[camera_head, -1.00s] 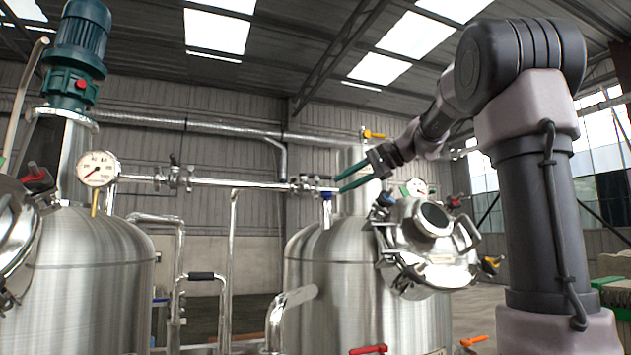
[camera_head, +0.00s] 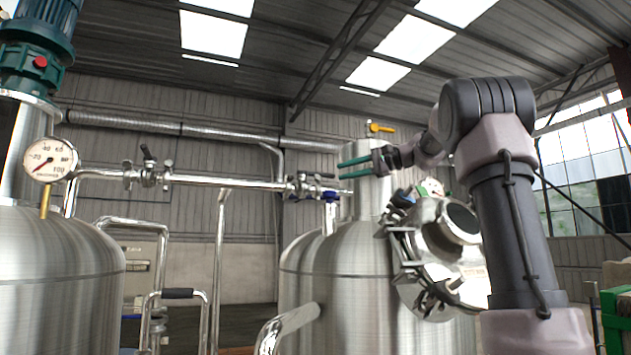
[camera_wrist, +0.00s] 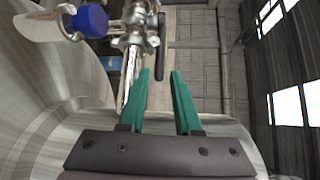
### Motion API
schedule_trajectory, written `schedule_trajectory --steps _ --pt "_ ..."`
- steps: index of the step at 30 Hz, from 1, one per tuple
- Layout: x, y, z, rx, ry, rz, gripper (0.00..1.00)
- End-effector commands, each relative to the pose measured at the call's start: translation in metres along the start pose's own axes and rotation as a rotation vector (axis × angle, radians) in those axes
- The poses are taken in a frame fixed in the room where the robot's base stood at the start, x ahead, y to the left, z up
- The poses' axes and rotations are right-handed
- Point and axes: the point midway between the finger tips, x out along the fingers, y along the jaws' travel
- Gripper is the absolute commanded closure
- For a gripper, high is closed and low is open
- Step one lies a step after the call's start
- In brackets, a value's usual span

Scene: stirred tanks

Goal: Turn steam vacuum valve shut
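A steel valve (camera_head: 303,187) with a dark lever handle sits on the horizontal pipe between the two tanks, close to a blue knob (camera_head: 330,196). No label shows that it is the steam vacuum valve. In the wrist view its black handle (camera_wrist: 162,48) lies ahead of my fingertips, roughly lined up with the gap, and the blue knob (camera_wrist: 91,20) is at upper left. My gripper (camera_head: 340,170) has two green fingers pointing left, above and right of the valve. In the wrist view my gripper (camera_wrist: 160,72) is open and empty, with no clear contact with the handle.
A second valve (camera_head: 149,172) is farther left on the pipe, near a round gauge (camera_head: 49,161). A yellow-handled valve (camera_head: 379,128) tops the right tank. The right tank (camera_head: 340,265) and its hatch (camera_head: 440,255) stand below my arm. Open air surrounds the fingers above the pipe.

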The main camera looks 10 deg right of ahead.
Motion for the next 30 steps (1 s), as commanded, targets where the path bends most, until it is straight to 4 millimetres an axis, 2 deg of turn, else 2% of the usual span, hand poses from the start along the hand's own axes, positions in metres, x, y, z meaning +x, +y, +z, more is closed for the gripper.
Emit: schedule_trajectory --steps 9,15,21,29,30 --pt "0.058 0.001 0.001 0.000 -0.004 0.002 0.68" --pt "0.088 0.001 0.001 0.000 -0.003 0.001 0.68" --pt "0.100 0.000 0.001 0.000 -0.001 0.001 0.68" --pt "0.101 0.000 0.001 0.000 0.000 0.001 0.68" --pt "0.101 0.000 0.001 0.000 0.000 0.001 0.83"
